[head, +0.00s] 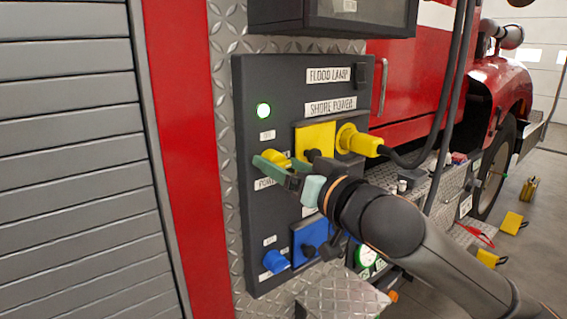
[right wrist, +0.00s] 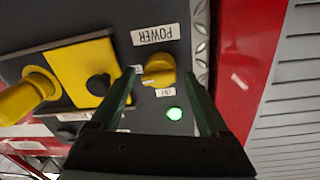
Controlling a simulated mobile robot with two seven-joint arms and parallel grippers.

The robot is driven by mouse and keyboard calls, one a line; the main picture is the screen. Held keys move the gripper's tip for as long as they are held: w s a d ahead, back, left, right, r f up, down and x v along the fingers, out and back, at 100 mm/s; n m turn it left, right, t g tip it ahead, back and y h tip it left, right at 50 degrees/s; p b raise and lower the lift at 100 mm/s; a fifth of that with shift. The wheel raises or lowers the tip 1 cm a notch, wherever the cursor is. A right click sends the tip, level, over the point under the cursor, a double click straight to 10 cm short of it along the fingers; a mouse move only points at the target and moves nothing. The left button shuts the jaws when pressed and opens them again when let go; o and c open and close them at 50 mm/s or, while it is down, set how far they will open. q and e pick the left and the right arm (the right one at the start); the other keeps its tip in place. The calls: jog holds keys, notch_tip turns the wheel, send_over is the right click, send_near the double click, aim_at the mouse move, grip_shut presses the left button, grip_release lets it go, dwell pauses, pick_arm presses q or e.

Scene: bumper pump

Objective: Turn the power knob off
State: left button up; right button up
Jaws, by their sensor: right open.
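The yellow power knob (head: 272,163) is on the dark control panel (head: 250,215), beside the POWER label, which is partly hidden in the head view by my right gripper (head: 278,164). In the right wrist view the knob (right wrist: 159,69) lies between the two green fingertips of that gripper (right wrist: 159,73). The fingers are open, with a visible gap on each side of the knob. My left gripper is not in view.
A yellow plug (head: 357,142) with a black cable sticks out right of the knob. A yellow plate (head: 318,135) lies between them. A blue knob (head: 276,262) and blue plate are lower on the panel. A diamond-plate step (head: 342,297) juts out below.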

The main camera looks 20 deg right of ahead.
grip_shut()
dwell(0.7)
